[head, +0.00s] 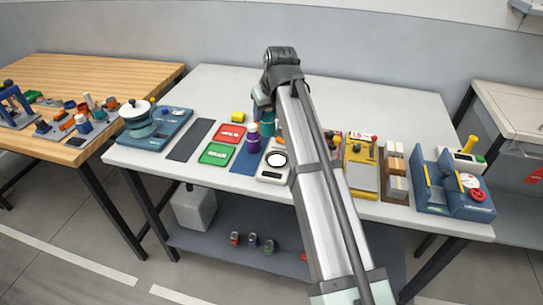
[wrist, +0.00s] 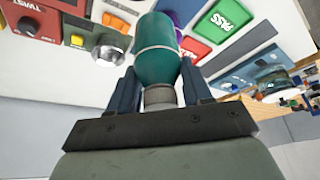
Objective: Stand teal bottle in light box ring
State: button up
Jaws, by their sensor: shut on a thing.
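The teal bottle (wrist: 158,55) is between my gripper's fingers (wrist: 160,90) in the wrist view. The fingers are shut on its grey neck or cap end, and its body points away from the palm. In the head view, part of the teal bottle (head: 267,126) shows below my gripper (head: 262,104), behind the light box. The light box (head: 268,177) is a pale box with a glowing white round spot on top.
A purple bottle (head: 253,140) stands on a blue mat (head: 240,166) just left of the light box. Red (head: 231,133) and green (head: 215,154) trays lie further left. A yellow device (head: 362,150) and a blue machine (head: 450,190) are to the right. A dark mat (head: 190,141) is bare.

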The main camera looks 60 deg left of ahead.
jog(key=shift+n, duration=0.4)
jog(key=shift+w+d+f, duration=0.25)
jog(key=shift+d+f, duration=0.25)
jog(key=shift+f, duration=0.95)
jog(key=shift+w+d+f, duration=0.2)
jog(key=shift+d+f, duration=0.35)
jog(key=shift+f, duration=0.95)
jog(key=shift+w+d+f, duration=0.25)
jog(key=shift+d+f, duration=0.25)
jog(key=shift+f, duration=0.95)
jog(key=shift+f, duration=0.35)
jog(key=o, duration=1.2)
jog(key=shift+r, duration=0.1)
jog(key=shift+r, duration=0.3)
jog(key=v, duration=1.2)
jog(key=shift+w+a, duration=0.1)
jog(key=shift+w, duration=0.1)
